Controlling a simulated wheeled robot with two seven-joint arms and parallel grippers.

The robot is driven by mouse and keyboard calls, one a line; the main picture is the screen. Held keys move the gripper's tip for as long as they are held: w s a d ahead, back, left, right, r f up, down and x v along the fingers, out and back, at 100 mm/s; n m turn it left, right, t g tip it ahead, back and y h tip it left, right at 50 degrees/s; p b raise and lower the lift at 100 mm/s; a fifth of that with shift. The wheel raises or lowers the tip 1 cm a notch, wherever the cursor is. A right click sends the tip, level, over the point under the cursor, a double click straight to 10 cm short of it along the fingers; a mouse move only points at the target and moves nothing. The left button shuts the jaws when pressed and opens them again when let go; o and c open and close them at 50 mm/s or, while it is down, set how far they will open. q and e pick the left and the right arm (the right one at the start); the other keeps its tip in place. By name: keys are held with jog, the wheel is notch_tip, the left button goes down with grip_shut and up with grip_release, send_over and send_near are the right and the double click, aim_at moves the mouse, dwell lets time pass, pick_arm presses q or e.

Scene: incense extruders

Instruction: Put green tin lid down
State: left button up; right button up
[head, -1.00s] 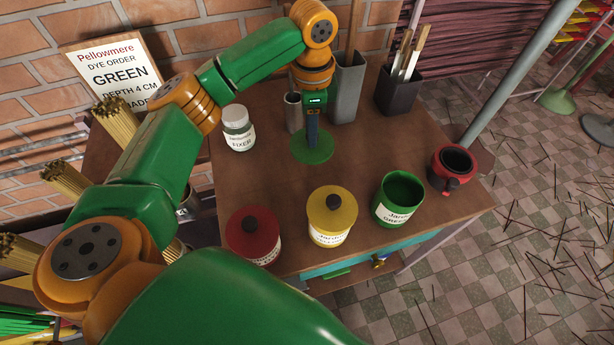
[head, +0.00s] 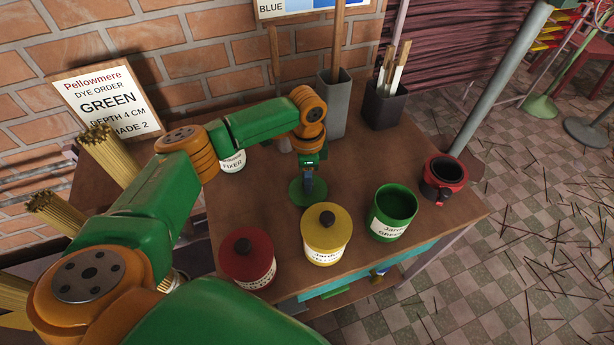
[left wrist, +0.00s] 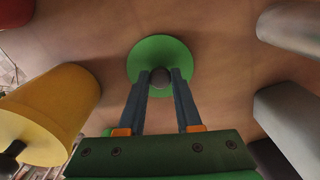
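The green tin lid (head: 296,194), a round disc with a dark knob, is level at the table (head: 268,208), behind the yellow tin. I cannot tell if it touches the surface. My left gripper (head: 308,184) points down from above, its fingers closed on the knob. In the left wrist view the lid (left wrist: 160,52) shows beyond the fingertips, with the knob (left wrist: 160,78) pinched between them. The open green tin (head: 394,213) stands without a lid at the right front. My right gripper is not in view.
A lidded yellow tin (head: 327,240) and a lidded red tin (head: 247,262) stand along the front edge. A red and black pot (head: 444,178) is at the right. A fixer jar (head: 232,163) is partly hidden behind my arm. Tall grey holder (head: 334,105) and brush holder (head: 384,107) stand behind.

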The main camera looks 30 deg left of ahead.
pick_arm(q)
jog(key=o, duration=0.4)
notch_tip(320, 180, up, 12)
jog(key=shift+r, duration=0.15)
dwell(0.3)
